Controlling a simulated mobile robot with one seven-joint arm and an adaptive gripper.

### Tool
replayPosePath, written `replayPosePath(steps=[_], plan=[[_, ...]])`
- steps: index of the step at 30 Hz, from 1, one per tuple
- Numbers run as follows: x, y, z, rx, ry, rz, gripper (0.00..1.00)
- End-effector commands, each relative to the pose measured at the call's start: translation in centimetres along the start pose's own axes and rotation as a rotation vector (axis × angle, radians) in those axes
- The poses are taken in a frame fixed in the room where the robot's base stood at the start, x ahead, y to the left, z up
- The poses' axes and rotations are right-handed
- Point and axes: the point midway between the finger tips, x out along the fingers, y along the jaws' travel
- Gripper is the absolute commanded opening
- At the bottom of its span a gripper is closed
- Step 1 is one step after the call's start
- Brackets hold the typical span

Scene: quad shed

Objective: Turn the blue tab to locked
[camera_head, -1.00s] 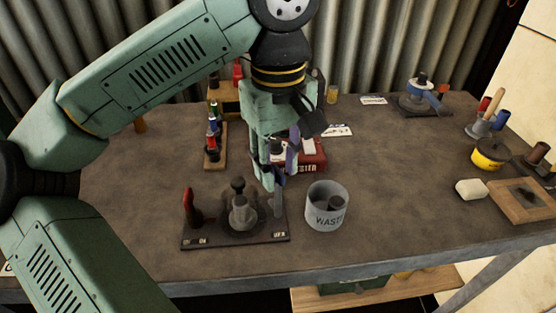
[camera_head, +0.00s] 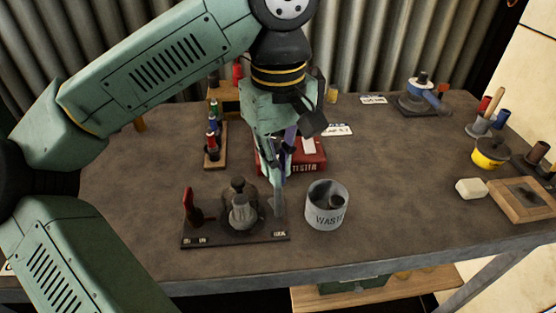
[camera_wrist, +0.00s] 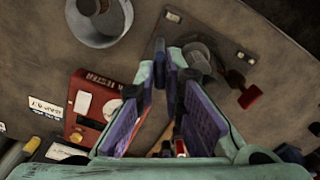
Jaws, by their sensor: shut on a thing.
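A dark board (camera_head: 230,238) at the front of the bench carries a red-handled lever (camera_head: 189,207), a grey knobbed fitting (camera_head: 240,208) and an upright grey-blue tab (camera_head: 277,206) at its right end. My gripper (camera_head: 281,178) points down over the tab, its fingers closed together on the tab's upper part. In the wrist view my gripper (camera_wrist: 163,73) has its purple-padded fingers converging on the dark slate-coloured tab (camera_wrist: 160,50). The contact itself is partly hidden by the fingers. The small labels on the board are too small to read.
A grey waste can (camera_head: 327,208) stands close to the right of the tab. A red tester box (camera_head: 310,160) lies behind my gripper. A fixture with a blue lever (camera_head: 432,99) is at the back right. A bottle rack (camera_head: 215,158) stands at back left.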

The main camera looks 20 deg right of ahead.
Motion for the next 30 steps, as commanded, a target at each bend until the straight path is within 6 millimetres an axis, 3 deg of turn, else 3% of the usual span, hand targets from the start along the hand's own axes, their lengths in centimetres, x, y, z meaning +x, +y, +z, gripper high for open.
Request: replayPosePath(steps=[11,30], plan=[[0.15,-0.02,-0.01,-0.107,0.0,0.0,0.0],[0.11,-0.02,-0.04,-0.681,0.001,-0.001,0.0]])
